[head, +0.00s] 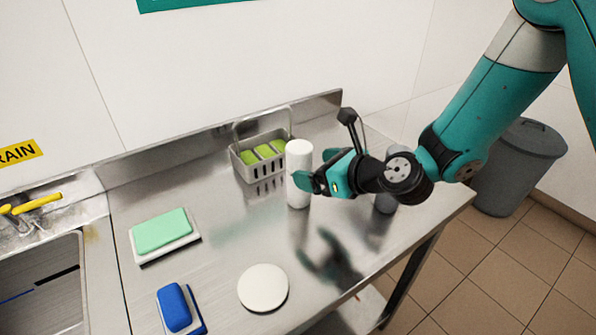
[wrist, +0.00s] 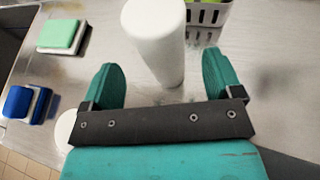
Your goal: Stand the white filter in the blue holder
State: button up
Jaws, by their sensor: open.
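The white filter, a tall white cylinder (head: 299,172), stands upright on the steel counter. In the wrist view the filter (wrist: 158,40) rises between and just beyond my two teal fingers. My gripper (head: 316,170) is open and beside the filter, to its right in the head view; the fingers (wrist: 160,68) are spread wide with nothing clamped. I see no clear blue holder.
A grey slotted basket (head: 247,168) with green pads stands behind the filter. A green block (head: 160,230) lies on a white tray at left. A white disc (head: 263,288) lies near the front edge. A grey cylinder (head: 387,202) stands behind my gripper. A sink (head: 45,285) is at far left.

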aim_at(309, 167)
jog(key=p+x, duration=0.1)
jog(key=x, duration=0.4)
jog(key=shift+p, duration=0.4)
jog(key=shift+r, duration=0.15)
jog(key=c, duration=1.3)
